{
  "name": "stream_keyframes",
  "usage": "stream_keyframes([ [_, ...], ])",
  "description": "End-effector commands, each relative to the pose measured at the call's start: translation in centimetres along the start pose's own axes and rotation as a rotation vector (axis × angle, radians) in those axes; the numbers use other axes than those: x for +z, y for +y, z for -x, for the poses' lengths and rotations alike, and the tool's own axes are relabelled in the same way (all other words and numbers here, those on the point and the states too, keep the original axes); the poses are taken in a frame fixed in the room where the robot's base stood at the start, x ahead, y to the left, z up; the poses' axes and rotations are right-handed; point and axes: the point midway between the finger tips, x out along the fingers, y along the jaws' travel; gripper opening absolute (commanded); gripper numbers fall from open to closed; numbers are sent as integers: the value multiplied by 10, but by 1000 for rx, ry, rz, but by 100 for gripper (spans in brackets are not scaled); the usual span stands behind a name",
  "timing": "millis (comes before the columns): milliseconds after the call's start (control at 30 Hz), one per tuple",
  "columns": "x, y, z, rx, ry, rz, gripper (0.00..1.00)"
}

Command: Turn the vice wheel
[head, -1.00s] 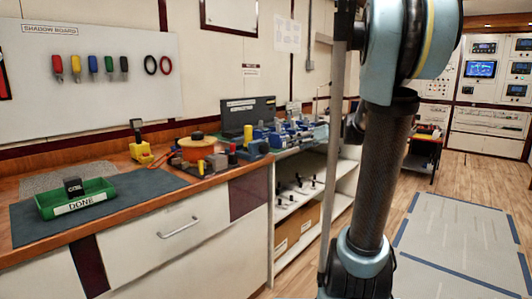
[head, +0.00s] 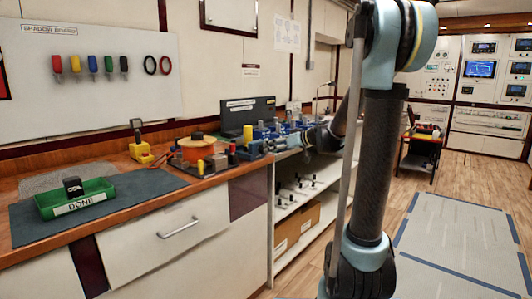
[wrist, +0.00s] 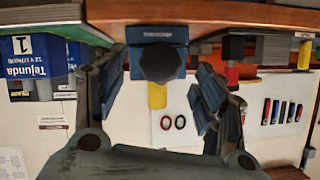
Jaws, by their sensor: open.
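The blue vice (wrist: 158,33) is at the top centre of the wrist view, which looks upside down. Its dark lobed wheel (wrist: 161,63) faces the camera. My gripper (wrist: 160,75) is open, with one finger on each side of the wheel and visible gaps between. Whether the fingertips reach the wheel's depth I cannot tell. In the head view the vice (head: 256,150) sits at the right end of the wooden bench, and my gripper (head: 305,140) is just right of it, partly hidden by my arm. The wheel is not clear there.
A yellow cylinder (wrist: 157,95) stands by the vice. An orange spool (head: 197,147) and small blocks lie left of the vice. A green DONE tray (head: 75,205) is farther left. A white shelf (head: 300,205) stands right of the bench. The floor at right is clear.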

Motion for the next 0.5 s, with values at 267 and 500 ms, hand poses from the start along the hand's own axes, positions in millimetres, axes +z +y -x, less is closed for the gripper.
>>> stream_keyframes([
  [267, 0, 0, -39, -1, 0, 1, 64],
  [500, 0, 0, -52, 0, 0, 1, 64],
])
